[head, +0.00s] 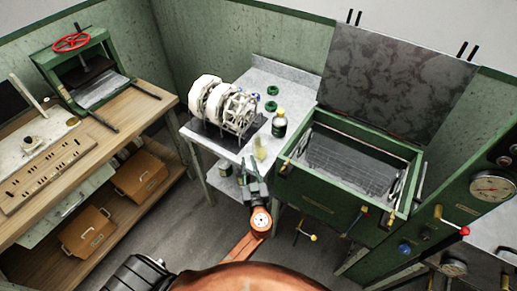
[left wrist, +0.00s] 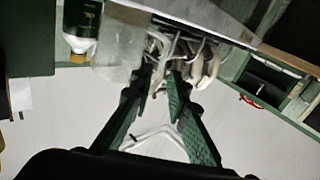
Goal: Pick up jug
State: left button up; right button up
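The jug seems to be the small translucent, yellowish vessel (head: 261,148) upright near the front edge of the grey worktable. In the left wrist view a cloudy clear vessel (left wrist: 118,50), likely the same jug, shows beside the bottle. My left gripper (head: 250,164) is just in front of it at the table edge, fingers pointing toward the table. In the left wrist view the gripper (left wrist: 158,80) has its fingers apart with nothing held between them; the jug lies off to the left of the fingertips. My right gripper is not in view.
A dark-labelled bottle (head: 279,124) stands close behind the jug. A white reel machine (head: 224,106) is left on the table (head: 255,72), with green rings (head: 271,105) behind. A green basin (head: 345,190) with raised lid (head: 395,80) stands right; a wooden bench (head: 80,155) is left.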

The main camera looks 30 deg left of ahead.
aim_at(245, 148)
pick_arm(q)
jog(key=p+x, duration=0.1)
jog(key=x, duration=0.5)
jog(key=shift+w+a+r, duration=0.15)
jog(key=shift+a, duration=0.05)
jog(key=shift+w+a, duration=0.2)
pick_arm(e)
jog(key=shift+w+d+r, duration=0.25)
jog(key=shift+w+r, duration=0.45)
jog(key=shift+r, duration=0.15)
pick_arm(q)
grip_shut()
